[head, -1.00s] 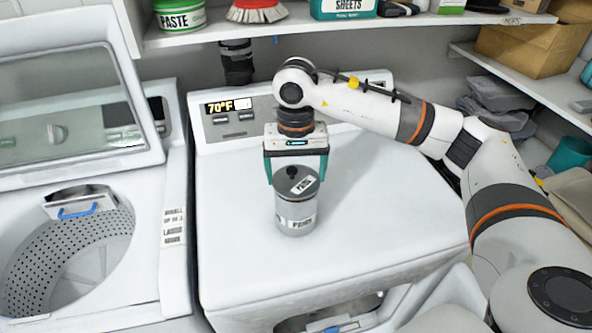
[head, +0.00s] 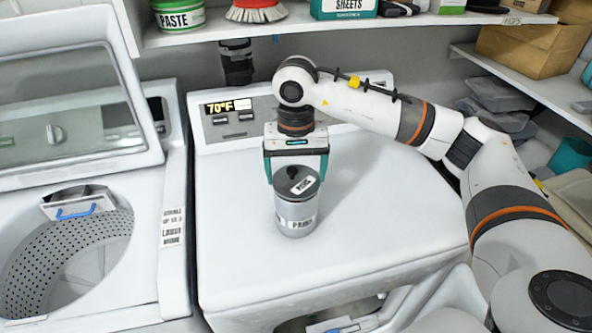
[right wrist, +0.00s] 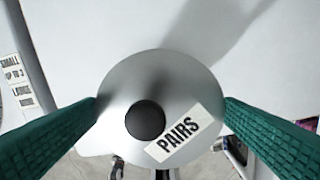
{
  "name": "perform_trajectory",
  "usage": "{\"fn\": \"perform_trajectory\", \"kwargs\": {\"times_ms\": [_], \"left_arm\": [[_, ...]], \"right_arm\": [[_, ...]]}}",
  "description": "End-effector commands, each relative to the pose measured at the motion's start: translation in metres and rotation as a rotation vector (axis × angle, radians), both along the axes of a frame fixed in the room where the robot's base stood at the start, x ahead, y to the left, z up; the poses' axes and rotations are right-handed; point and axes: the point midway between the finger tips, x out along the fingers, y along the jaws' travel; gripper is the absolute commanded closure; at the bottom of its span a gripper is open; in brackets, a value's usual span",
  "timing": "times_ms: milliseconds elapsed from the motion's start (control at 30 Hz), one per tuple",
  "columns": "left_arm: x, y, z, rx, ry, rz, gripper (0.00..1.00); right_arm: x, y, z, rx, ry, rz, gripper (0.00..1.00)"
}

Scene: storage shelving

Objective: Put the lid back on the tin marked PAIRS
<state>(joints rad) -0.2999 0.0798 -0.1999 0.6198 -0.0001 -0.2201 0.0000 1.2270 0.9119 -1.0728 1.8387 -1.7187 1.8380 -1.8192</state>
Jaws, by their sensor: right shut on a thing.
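The grey tin marked PAIRS (head: 294,217) stands upright on the white dryer top. Its round grey lid (head: 297,182), with a dark knob and a PAIRS label, is at the tin's mouth and looks about level. Whether it is fully seated I cannot tell. My right gripper (head: 296,176) is shut on the lid from above, its green fingers on either side of the rim. The right wrist view shows the lid (right wrist: 160,105) between both green fingers. My left gripper is not in view.
The dryer top (head: 390,210) is clear around the tin. An open washer (head: 80,240) stands at the left. A shelf (head: 360,28) above holds a PASTE tub (head: 179,16), a brush (head: 256,10) and boxes. Bins sit on shelving at the right.

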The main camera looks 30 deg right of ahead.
Motion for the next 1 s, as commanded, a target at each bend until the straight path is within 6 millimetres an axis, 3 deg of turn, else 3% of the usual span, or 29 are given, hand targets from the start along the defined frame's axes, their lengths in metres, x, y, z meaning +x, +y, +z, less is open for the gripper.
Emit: {"fn": "perform_trajectory", "kwargs": {"times_ms": [1000], "left_arm": [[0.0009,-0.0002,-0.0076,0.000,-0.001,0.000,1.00]], "right_arm": [[0.0002,-0.0001,-0.0029,0.000,0.000,0.000,0.33]]}}
